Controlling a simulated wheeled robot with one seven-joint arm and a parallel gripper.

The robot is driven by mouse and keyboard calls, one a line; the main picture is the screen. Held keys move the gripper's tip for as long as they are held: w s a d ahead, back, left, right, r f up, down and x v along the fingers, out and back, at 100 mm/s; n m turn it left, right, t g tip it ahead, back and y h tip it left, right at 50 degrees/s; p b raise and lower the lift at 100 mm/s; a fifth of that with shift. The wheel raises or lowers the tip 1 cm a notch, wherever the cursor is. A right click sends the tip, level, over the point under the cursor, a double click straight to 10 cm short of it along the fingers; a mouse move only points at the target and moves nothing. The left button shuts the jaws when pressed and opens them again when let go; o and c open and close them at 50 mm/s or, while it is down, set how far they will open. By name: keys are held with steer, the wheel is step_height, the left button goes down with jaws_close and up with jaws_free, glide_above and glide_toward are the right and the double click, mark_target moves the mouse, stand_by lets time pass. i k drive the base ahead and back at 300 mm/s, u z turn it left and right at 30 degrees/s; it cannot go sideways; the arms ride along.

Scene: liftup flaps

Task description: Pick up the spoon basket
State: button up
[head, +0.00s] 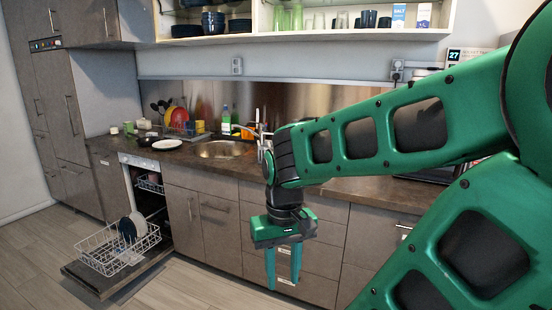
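My gripper (283,272) points down in front of the drawers, right of the open dishwasher. Its two green fingers are apart with nothing between them. A small whitish basket-like shape (130,257) sits in the pulled-out lower dishwasher rack (98,247), in front of the plates; it may be the spoon basket, but it is too small to be sure. It is well to the left of my gripper and apart from it.
The dishwasher door (92,283) lies open, low over the floor. A dark plate and a white plate (138,223) stand in the rack. The counter (330,188) holds a sink (222,149), a white plate (167,144) and dishes. Floor is free before the drawers.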

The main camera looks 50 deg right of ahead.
mark_target(271, 148)
steer(key=z, duration=0.9)
steer(key=i, duration=1.4)
steer(key=z, duration=0.55)
steer(key=k, duration=0.65)
steer(key=u, duration=0.4)
steer(key=i, duration=1.45)
steer(key=z, duration=0.35)
